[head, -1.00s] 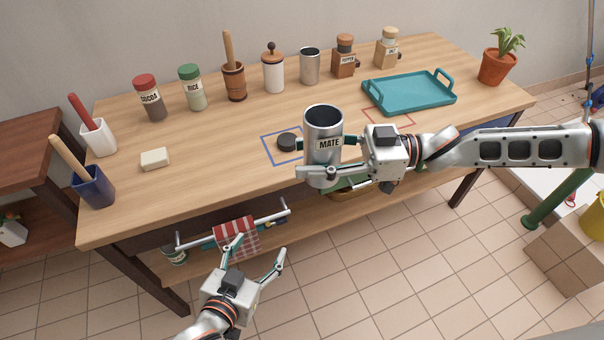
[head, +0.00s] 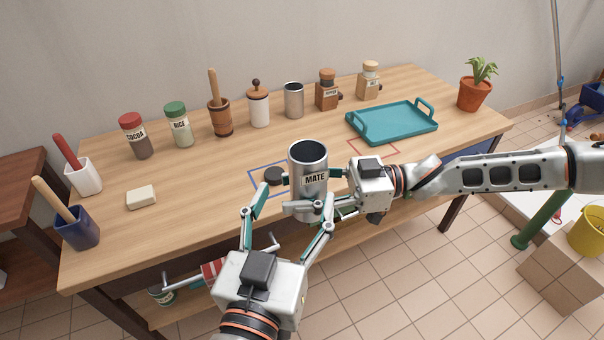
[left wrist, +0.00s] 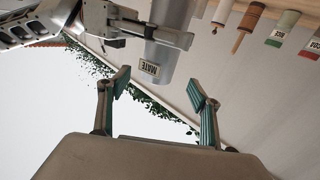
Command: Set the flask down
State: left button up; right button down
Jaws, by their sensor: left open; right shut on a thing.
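The flask is a silver open-topped metal cylinder labelled MATE (head: 308,165), upright near the table's front edge in the head view. My right gripper (head: 296,194) is shut around its side, coming from the right. My left gripper (head: 290,212) is open and empty, its fingers pointing up toward the flask's lower part from the front. In the left wrist view the flask (left wrist: 172,50) shows beyond my open left fingers (left wrist: 160,78), apart from them, with my right gripper (left wrist: 130,28) on it. The flask's base is partly hidden.
A red outline (head: 379,143) and a teal tray (head: 392,138) are to the right. Several jars and mills line the back. A white block (head: 141,197) lies left, with clear wood between.

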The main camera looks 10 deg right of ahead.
aim_at(311, 152)
pick_arm(q)
jog(key=x, duration=1)
jog(key=c, duration=1.5)
jog(key=shift+c, duration=0.4)
pick_arm(e)
jog(key=c, duration=1)
grip_release()
jog(key=shift+o, duration=0.2)
